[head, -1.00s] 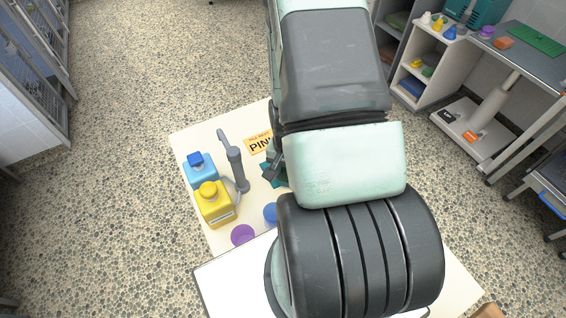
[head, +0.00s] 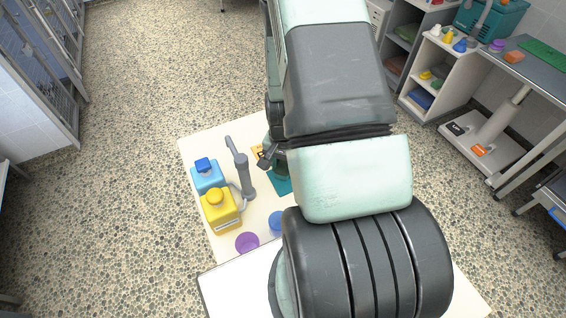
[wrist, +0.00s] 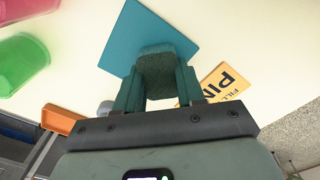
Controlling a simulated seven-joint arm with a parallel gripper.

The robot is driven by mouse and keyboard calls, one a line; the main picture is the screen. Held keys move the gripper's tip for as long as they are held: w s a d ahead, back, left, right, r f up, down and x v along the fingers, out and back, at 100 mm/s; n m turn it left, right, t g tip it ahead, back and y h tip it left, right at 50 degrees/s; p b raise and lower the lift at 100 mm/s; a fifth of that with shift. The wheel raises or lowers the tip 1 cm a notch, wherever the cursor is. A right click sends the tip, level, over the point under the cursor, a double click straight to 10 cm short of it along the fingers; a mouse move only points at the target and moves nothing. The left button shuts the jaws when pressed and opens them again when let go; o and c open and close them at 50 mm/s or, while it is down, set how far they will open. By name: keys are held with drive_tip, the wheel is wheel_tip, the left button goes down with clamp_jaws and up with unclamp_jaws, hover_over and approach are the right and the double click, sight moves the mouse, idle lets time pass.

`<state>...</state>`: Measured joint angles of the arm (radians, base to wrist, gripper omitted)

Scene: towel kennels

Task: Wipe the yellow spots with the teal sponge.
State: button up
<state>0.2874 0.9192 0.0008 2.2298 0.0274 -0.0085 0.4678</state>
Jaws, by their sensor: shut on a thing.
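My gripper (wrist: 155,80) is shut on a dark teal sponge (wrist: 155,64), a thick block with rounded edges. In the wrist view the sponge is in front of a flat teal square (wrist: 150,32) on the pale table top (wrist: 260,35); I cannot tell whether they touch. In the head view my gripper (head: 268,158) is over the table, partly hidden by my arm. The teal square (head: 281,184) shows just below it. I make out no yellow spots in either view; my arm hides much of the table.
An orange printed card (wrist: 222,86) lies right of the sponge. Purple (head: 247,243) and blue (head: 278,223) round items are nearer. Pink (wrist: 22,60) and green bins are upper left in the wrist view.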

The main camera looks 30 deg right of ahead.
drive_tip(key=shift+s+f, duration=0.2)
drive_tip(key=shift+s, duration=0.35)
drive_tip(key=shift+s+r, duration=0.1)
drive_tip(key=shift+s, duration=2.15)
drive_tip(key=shift+w+r, duration=0.15)
drive_tip(key=shift+r, duration=0.2)
wheel_tip(320, 180, up, 7)
drive_tip(key=shift+r, duration=0.15)
